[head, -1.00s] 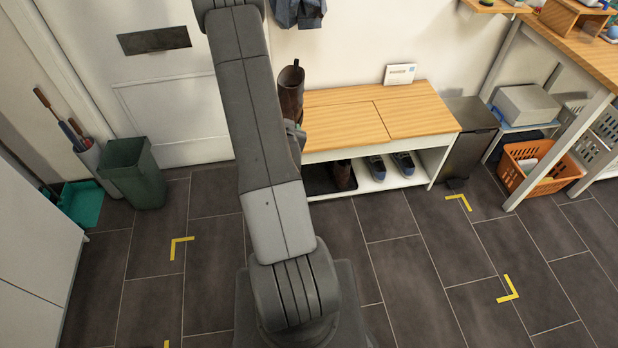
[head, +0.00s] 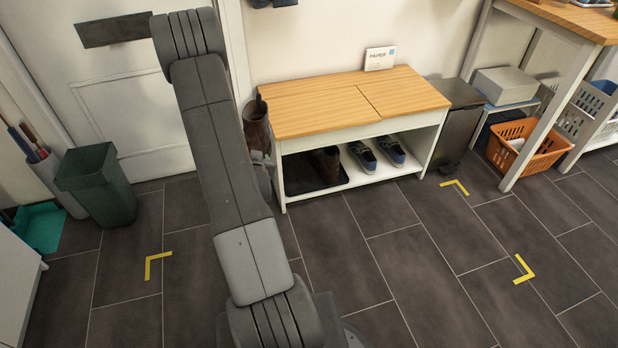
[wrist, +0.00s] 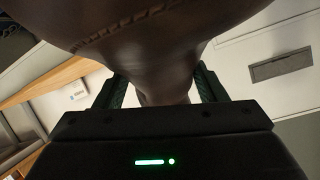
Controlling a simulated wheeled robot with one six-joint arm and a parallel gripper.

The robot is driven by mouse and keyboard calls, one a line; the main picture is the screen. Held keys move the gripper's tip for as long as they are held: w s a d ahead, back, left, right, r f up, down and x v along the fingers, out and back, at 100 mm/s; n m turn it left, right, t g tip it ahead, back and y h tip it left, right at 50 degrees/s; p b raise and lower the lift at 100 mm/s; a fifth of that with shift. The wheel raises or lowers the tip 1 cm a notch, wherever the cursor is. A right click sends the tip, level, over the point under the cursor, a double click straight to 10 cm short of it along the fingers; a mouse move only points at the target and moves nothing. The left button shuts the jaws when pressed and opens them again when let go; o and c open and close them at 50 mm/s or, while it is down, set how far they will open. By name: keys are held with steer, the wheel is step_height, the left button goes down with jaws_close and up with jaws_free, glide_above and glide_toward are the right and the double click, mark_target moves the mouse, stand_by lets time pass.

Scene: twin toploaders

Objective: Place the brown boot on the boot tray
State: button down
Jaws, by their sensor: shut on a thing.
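A brown boot (head: 255,124) is held just off the left end of the bench, partly hidden behind my arm in the head view. It fills the top of the wrist view (wrist: 165,40). My gripper (wrist: 163,90) is shut on its narrower part; in the head view the gripper (head: 262,160) is mostly hidden by my arm. The black boot tray (head: 312,187) lies on the bench's low shelf at the left. Another brown boot (head: 326,165) stands on the tray, under the bench top.
The wooden-topped bench (head: 320,105) overhangs the shelf and its left side panel stands by my gripper. Dark shoes (head: 363,157) sit right of the tray. A green bin (head: 98,185) is left, a dark bin (head: 455,120) right. The tiled floor in front is clear.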

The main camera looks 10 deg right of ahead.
step_height(320, 180, down, 18)
steer(key=w+b, duration=0.3)
steer(key=b, duration=1.3)
steer(key=w+d+f+n+y, duration=0.1)
steer(key=d+f+n+y, duration=0.1)
steer(key=d+f, duration=0.6)
steer(key=w+d+f+n+g+y+p, duration=0.1)
steer(key=d+f+n+y, duration=0.2)
steer(key=d+f, duration=0.6)
steer(key=d, duration=0.4)
steer(key=shift+w+f+y, duration=0.15)
steer(key=shift+w+y, duration=0.15)
steer(key=shift+w, duration=0.05)
steer(key=shift+d, duration=0.1)
